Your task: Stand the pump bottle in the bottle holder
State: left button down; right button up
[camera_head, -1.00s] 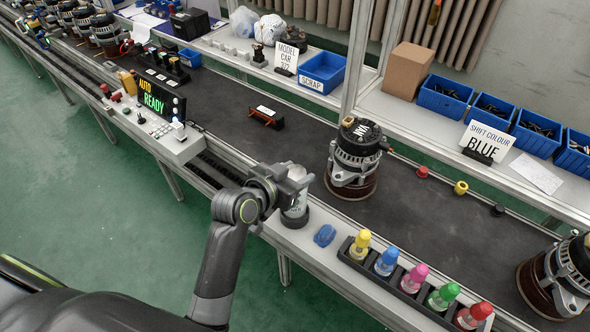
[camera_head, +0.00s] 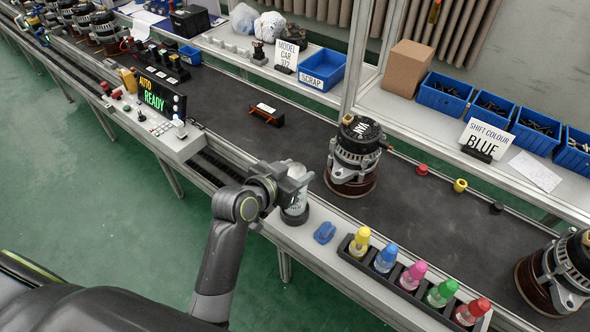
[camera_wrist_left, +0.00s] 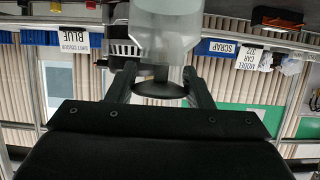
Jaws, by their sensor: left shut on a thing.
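The pump bottle (camera_head: 296,208), pale and translucent with a label, stands upright at the left end of the front ledge. It also shows upside down in the left wrist view (camera_wrist_left: 166,38), with a dark top between the fingers. My left gripper (camera_head: 297,181) is shut on the bottle near its top; its fingers also show in the left wrist view (camera_wrist_left: 160,86). The black round bottle holder (camera_head: 288,220) surrounds the bottle's base. Whether the base is fully seated is hidden. My right gripper is not in view.
A blue object (camera_head: 325,233) and a black rack (camera_head: 403,290) of several coloured bottles stand to the right on the ledge. An alternator (camera_head: 354,155) stands on the belt just behind. A control panel (camera_head: 165,130) is at the left.

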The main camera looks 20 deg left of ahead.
pick_arm(q)
jog(key=shift+r+p, duration=0.1)
jog(key=shift+p, duration=0.4)
dwell(0.8)
jog(key=shift+f+b, duration=1.3)
jog(key=shift+f, duration=0.8)
dwell(0.8)
jog(key=shift+f+p, duration=0.15)
jog(key=shift+p, duration=0.4)
dwell(3.2)
